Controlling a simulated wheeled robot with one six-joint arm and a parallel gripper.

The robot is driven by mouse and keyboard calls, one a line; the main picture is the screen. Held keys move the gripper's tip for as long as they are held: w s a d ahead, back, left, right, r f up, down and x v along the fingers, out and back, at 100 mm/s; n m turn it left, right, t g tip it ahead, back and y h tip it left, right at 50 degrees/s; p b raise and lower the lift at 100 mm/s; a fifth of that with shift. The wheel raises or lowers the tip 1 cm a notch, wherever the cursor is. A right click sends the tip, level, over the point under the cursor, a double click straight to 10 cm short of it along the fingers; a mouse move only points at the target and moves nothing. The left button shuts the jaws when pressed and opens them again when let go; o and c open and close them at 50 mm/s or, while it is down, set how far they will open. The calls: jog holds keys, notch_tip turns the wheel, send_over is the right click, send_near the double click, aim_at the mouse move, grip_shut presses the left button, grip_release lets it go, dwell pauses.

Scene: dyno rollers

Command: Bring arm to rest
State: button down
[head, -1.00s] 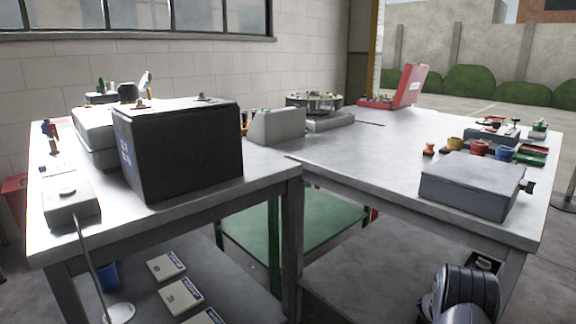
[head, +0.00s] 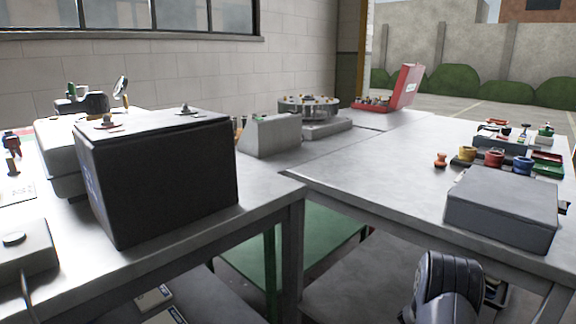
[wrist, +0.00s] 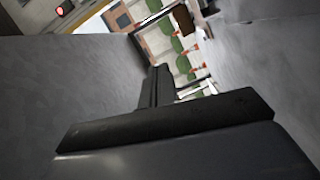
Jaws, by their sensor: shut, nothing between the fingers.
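My gripper (wrist: 156,86) shows in the wrist view as dark fingers, closed together with nothing between them. It points out past grey surfaces toward the outdoor area, and the picture is strongly tilted. In the head view a dark, rounded part of my arm (head: 447,285) shows at the lower right, in front of the right bench. My gripper's fingers cannot be made out in the head view. The arm part appears apart from the objects on the benches.
A black box (head: 160,185) stands on the left bench (head: 255,215). A grey box (head: 502,208) lies on the right bench (head: 375,170), near small coloured cups. A red case (head: 405,85) stands open at the back. A green shelf (head: 315,240) lies below.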

jog(key=shift+w+a+f+n+h+b, duration=0.15)
jog(key=shift+w+a+n+h+b, duration=0.1)
jog(key=shift+w+a+n, duration=0.55)
jog(key=shift+w+a+f+n+h+b, duration=0.15)
jog(key=shift+w+a+n+b, duration=0.1)
jog(key=shift+w+a+n, duration=0.5)
jog(key=shift+w+d, duration=0.1)
